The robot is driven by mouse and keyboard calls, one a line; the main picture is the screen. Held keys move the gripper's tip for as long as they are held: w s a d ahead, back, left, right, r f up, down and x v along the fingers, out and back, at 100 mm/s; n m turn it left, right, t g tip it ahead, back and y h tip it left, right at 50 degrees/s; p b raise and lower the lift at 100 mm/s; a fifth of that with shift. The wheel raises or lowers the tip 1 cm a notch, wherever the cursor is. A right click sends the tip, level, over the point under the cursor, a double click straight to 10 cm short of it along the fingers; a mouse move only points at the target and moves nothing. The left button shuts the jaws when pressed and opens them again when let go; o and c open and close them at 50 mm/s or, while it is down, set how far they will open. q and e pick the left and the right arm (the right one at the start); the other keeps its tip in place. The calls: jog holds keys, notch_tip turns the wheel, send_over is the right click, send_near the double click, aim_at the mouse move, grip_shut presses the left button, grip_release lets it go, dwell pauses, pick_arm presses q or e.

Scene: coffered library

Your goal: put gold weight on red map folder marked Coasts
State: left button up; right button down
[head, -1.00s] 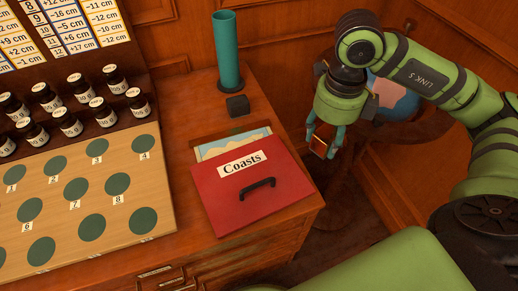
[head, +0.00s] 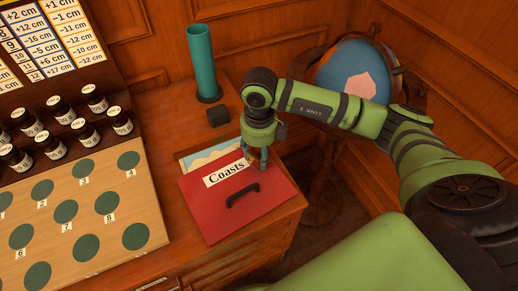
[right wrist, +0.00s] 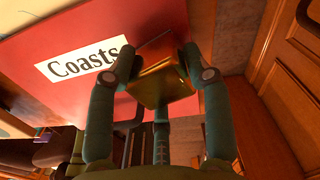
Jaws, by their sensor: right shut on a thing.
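The red map folder (head: 232,203) labelled Coasts lies on the wooden cabinet top, with a black handle on its front and a pale map sheet showing at its back edge. In the right wrist view the red folder (right wrist: 40,85) fills the upper left behind the gripper. My right gripper (head: 255,165) is at the folder's right back part. It is shut on the gold weight (right wrist: 162,78), a shiny block between the fingers. My left gripper is not in view.
A teal cylinder (head: 202,62) and a small dark block (head: 218,116) stand behind the folder. At left is a board with green circles (head: 65,211) and several dark bottles (head: 86,132). A globe (head: 352,75) stands at the back right.

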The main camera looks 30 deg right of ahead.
aim_at(259, 150)
jog(key=shift+f, duration=0.2)
jog(key=c, duration=0.5)
grip_release()
jog(key=shift+c, duration=0.2)
jog(key=shift+r, duration=0.1)
jog(key=shift+r, duration=0.5)
notch_tip(259, 150, up, 11)
jog(key=b, duration=0.2)
jog(key=shift+r, duration=0.15)
